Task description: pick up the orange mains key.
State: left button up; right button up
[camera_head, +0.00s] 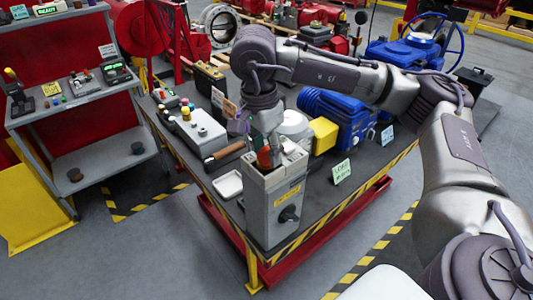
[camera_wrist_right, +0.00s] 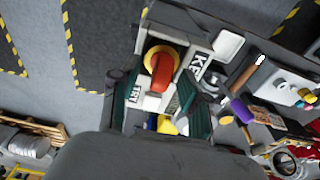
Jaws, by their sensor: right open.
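The orange mains key (camera_head: 265,157) sits at the top of a grey switch box (camera_head: 256,210) on the near end of the workbench. In the right wrist view the key (camera_wrist_right: 161,69) shows as a red-orange handle on a yellow round base, beside white labels. My right gripper (camera_head: 268,140) points down over the box top, partly covering the key. In the wrist view its two fingers (camera_wrist_right: 163,98) are apart, with the key seen between and beyond them. I cannot tell whether either finger touches the key. My left gripper is not in view.
The workbench (camera_head: 222,183) has a yellow-black edge. A white tray (camera_head: 228,184), a wooden-handled tool (camera_head: 224,152) and a grey control box (camera_head: 200,133) lie left of the switch box. A blue motor (camera_head: 345,115) and a green sign (camera_head: 341,171) stand to the right.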

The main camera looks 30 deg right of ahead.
grip_shut()
jog(key=shift+r, duration=0.15)
jog(key=shift+r, duration=0.2)
jog(key=r, duration=0.1)
jog(key=r+b, duration=0.1)
jog(key=r, duration=0.2)
jog(key=shift+s+d+b, duration=0.1)
jog(key=shift+d+b, duration=0.15)
jog(key=shift+b, duration=0.05)
jog(key=s+d+r+p, duration=0.3)
jog(key=s+d+r, duration=0.3)
jog(key=s+d, duration=0.1)
jog(key=shift+d+r, duration=0.2)
jog(key=shift+d, duration=0.45)
